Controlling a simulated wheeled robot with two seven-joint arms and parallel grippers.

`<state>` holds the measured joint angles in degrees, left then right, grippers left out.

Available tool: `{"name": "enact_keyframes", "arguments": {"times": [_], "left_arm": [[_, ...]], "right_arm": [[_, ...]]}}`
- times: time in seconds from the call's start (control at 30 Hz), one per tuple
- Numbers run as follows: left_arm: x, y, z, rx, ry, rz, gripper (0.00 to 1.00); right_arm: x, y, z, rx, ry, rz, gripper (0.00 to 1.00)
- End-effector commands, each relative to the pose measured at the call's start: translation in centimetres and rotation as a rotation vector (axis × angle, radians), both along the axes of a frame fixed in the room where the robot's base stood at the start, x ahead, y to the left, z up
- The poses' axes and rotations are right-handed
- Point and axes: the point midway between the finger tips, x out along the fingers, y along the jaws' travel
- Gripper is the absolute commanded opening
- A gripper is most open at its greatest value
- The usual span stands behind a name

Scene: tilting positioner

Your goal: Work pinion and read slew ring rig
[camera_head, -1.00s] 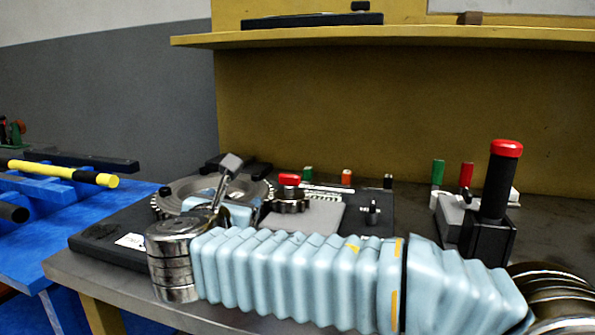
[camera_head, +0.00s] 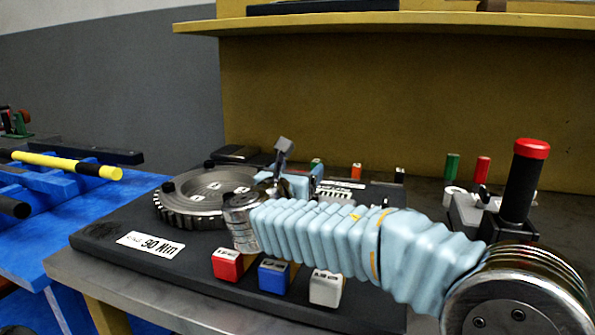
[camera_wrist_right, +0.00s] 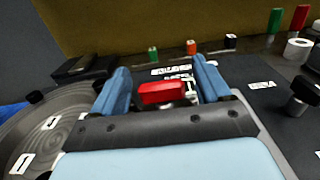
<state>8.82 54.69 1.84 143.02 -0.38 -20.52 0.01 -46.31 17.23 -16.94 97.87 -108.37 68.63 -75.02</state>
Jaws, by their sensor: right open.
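The large toothed slew ring (camera_head: 185,208) lies on a dark base plate (camera_head: 110,236), with small white numbered tags on its face. It also shows at the left of the right wrist view (camera_wrist_right: 40,135). My right gripper (camera_wrist_right: 162,85) is open, with its two blue fingers on either side of the red pinion handle (camera_wrist_right: 162,93) in that view. I cannot tell whether the fingers reach around the handle, but they do not touch its sides. In the head view my right gripper (camera_head: 290,182) is partly hidden, and my arm hides the pinion. My left gripper is not in view.
Red (camera_head: 228,264), blue (camera_head: 274,276) and white (camera_head: 325,288) blocks stand at the plate's front edge. A black post with a red top (camera_head: 525,180) stands at the right. Small green and red pegs (camera_head: 482,170) stand behind. A yellow shelf (camera_head: 400,22) overhangs the back.

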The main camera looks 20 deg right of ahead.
Motion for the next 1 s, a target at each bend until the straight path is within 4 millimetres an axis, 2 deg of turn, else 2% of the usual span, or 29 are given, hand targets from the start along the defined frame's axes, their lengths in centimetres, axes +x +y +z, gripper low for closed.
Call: {"name": "enact_keyframes", "arguments": {"times": [0.07, 0.4, 0.57, 0.8, 1.0], "left_arm": [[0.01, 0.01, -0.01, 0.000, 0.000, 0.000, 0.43], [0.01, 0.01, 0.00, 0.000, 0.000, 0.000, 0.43], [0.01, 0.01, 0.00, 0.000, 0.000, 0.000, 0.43], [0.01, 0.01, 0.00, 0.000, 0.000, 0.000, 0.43], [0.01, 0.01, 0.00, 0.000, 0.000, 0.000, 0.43]], "right_arm": [[-0.01, 0.02, -0.01, 0.000, 0.000, 0.000, 0.75], [-0.03, 0.04, -0.02, 0.001, 0.001, 0.001, 0.25], [0.11, 0.17, -0.03, -0.001, 0.000, -0.066, 0.25], [0.11, 0.15, -0.03, -0.001, -0.002, -0.332, 0.25], [-0.04, 0.05, 0.02, 0.000, 0.000, -0.404, 0.25]]}}
